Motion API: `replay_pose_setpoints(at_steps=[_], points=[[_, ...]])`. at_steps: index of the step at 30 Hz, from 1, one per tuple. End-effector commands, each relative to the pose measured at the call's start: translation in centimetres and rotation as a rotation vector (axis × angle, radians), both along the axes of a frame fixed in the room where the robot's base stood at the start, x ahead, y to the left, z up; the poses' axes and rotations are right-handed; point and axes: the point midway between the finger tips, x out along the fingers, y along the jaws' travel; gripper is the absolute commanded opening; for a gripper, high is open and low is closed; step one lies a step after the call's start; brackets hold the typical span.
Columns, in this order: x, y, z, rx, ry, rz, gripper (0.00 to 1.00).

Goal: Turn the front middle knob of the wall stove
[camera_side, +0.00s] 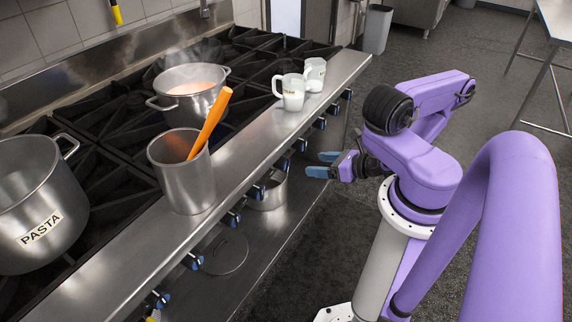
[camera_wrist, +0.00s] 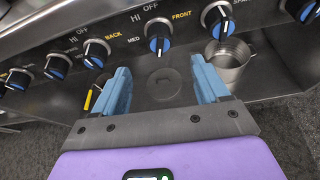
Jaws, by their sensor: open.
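The wall stove (camera_side: 225,160) has a row of black knobs with blue rims along its steel front. In the wrist view, a knob (camera_wrist: 159,36) sits straight ahead of my gripper (camera_wrist: 160,75), with "BACK" printed to its left and "FRONT" to its right. Another knob (camera_wrist: 96,52) is left of it and one (camera_wrist: 218,19) right of it. I cannot tell for certain which knob is the front middle one. My gripper's blue fingers are spread, empty and apart from the knobs. In the side view, my gripper (camera_side: 322,165) is just off the stove front.
A steel pot (camera_wrist: 232,60) stands on the shelf below the knobs. On top are a pasta pot (camera_side: 35,200), a steaming pot (camera_side: 190,105), a steel container (camera_side: 180,175) with an orange-handled utensil, and white mugs (camera_side: 291,92).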

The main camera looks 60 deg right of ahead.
Motion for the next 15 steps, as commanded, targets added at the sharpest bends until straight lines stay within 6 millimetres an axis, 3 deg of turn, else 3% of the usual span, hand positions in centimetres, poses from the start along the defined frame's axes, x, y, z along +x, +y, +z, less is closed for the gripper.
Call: replay_pose_setpoints(at_steps=[11,15], points=[[0.9,0.4,-0.7,-0.003,0.016,0.005,0.74],[2.1,0.4,-1.4,-0.007,0.022,0.012,0.74]])
